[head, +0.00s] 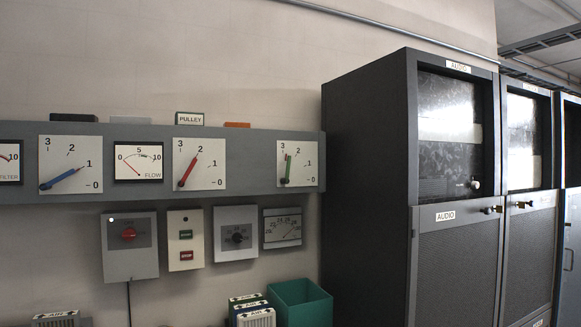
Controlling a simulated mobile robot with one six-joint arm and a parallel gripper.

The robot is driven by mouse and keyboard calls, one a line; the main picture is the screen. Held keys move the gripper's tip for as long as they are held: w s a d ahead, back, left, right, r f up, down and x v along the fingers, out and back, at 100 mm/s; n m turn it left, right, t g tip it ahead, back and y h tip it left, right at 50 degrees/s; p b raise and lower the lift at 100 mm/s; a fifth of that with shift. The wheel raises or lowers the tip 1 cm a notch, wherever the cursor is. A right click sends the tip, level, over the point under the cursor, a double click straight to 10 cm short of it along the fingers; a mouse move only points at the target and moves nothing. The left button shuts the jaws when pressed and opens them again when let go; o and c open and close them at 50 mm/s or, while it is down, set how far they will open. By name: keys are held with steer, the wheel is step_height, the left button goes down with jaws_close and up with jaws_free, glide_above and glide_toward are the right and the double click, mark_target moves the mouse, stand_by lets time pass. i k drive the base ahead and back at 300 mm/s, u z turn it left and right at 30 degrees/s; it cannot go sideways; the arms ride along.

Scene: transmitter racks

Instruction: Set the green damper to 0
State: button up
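The green damper lever (288,168) is on a white square scale plate (306,172) at the right end of the grey wall panel. The plate is marked 3, 2, 1 and 0, with 3 at the top and 0 at the lower right. The green lever points almost straight up, between 3 and 2 as far as I can tell. My gripper is not in view.
A blue lever (62,179) points near 1 and a red lever (188,171) near 2 on similar plates. Control boxes hang below, including a red-knob box (131,263). A green bin (304,306) stands below. A dark AUDIO cabinet (366,180) juts out at right.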

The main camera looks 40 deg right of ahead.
mark_target(286, 180)
steer(key=i, duration=0.9)
